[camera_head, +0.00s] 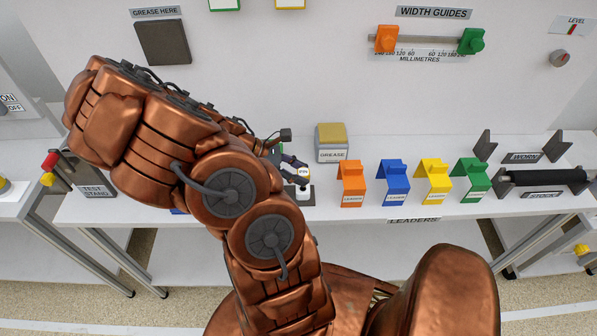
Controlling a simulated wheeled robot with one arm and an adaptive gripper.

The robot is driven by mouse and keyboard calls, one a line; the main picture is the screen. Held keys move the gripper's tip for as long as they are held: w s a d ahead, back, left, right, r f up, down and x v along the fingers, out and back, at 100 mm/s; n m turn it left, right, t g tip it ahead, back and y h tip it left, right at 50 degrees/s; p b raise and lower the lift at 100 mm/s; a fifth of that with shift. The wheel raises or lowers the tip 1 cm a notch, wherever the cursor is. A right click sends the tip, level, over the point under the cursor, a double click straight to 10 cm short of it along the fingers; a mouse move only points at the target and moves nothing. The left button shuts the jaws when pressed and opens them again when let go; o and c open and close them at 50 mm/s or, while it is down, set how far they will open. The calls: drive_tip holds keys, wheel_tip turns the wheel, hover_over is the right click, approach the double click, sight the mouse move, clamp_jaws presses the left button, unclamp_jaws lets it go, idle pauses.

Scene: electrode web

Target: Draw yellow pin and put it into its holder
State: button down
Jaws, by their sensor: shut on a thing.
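My copper arm bends across the left and middle of the view. My gripper (290,160) shows only in part behind it, dark and small, just left of the grease box. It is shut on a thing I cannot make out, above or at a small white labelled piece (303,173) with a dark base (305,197). I cannot tell if they touch. A small yellow knob (47,180) sits below a red knob (49,161) beside the test stand sign at the left. I cannot tell whether it is the yellow pin. No pin holder is clearly visible.
Orange (351,183), blue (393,184), yellow (432,182) and green (473,181) leader blocks stand right of my gripper. A yellow-topped grease box (331,142) stands behind. A black roller (543,177) lies at the right. The table's front strip (400,212) is clear.

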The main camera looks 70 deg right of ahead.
sight(298, 188)
drive_tip(key=shift+f+b, duration=0.95)
drive_tip(key=shift+f, duration=1.1)
drive_tip(key=c, duration=0.6)
unclamp_jaws()
drive_tip(key=v, duration=1.1)
drive_tip(key=shift+w+a+r, duration=0.2)
drive_tip(key=shift+w+r, duration=0.1)
drive_tip(key=shift+r, duration=0.15)
